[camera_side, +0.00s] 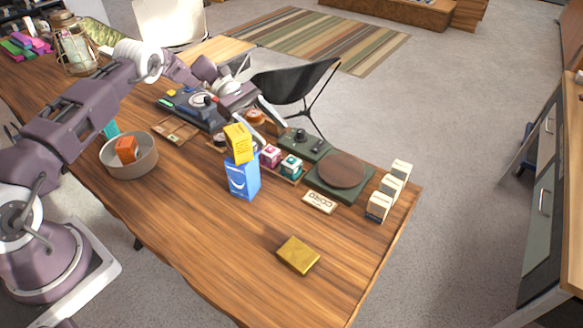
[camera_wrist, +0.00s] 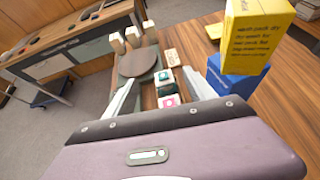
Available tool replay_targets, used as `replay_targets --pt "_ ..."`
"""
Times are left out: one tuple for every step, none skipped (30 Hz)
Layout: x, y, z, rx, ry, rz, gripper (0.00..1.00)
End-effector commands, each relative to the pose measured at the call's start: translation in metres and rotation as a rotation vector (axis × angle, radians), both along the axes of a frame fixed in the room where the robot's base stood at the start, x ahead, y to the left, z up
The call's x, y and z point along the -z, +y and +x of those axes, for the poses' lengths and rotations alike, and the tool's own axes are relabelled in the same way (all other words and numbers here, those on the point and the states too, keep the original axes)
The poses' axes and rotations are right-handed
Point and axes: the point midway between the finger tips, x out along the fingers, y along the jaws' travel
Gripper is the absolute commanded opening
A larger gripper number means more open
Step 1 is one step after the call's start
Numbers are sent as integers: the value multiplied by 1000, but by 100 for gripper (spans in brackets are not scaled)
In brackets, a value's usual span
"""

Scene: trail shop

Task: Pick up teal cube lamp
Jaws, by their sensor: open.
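A small teal cube lamp (camera_side: 291,166) with a pale round face stands on a low wooden holder in the side view, right of a matching pink cube (camera_side: 270,155). In the wrist view the teal cube (camera_wrist: 165,77) appears between the two fingers, with the pink cube (camera_wrist: 168,101) nearer to the camera. My gripper (camera_side: 276,134) is open and empty, its fingers spread behind and left of the cubes in the side view. It also shows in the wrist view (camera_wrist: 162,78). The teal cube is fully visible in the side view, apart from the fingers.
A yellow box (camera_side: 238,143) sits on a blue box (camera_side: 243,176), close left of the cubes. A dark green base with a round wooden plate (camera_side: 338,171) and several cream blocks (camera_side: 379,206) stand to the right. A grey bowl (camera_side: 140,164) is left. The front table is mostly clear.

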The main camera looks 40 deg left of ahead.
Motion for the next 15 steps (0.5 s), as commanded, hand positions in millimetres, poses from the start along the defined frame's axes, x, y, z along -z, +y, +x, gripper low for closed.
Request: replay_targets --pt "16 2 -1 -18 26 -32 64" --pt "23 2 -2 -26 37 -46 64" --pt "29 3 -2 -35 48 -62 64" --pt "32 2 -3 -39 53 -69 64" --pt "34 1 -3 -41 58 -74 64" --pt "36 -3 -3 -42 60 -77 64" --pt "37 -6 -3 -42 58 -77 64" --pt "39 -10 -3 -42 60 -76 64" --pt "41 -16 -3 -40 60 -75 64" --pt "43 -21 -3 -40 60 -75 64" --pt "45 -25 -2 -40 58 -75 64" --pt "48 -33 -2 -39 60 -74 64" --pt "50 -39 -2 -39 60 -74 64" --pt "53 -45 -2 -38 59 -73 64" --pt "55 -51 -1 -39 59 -74 64"
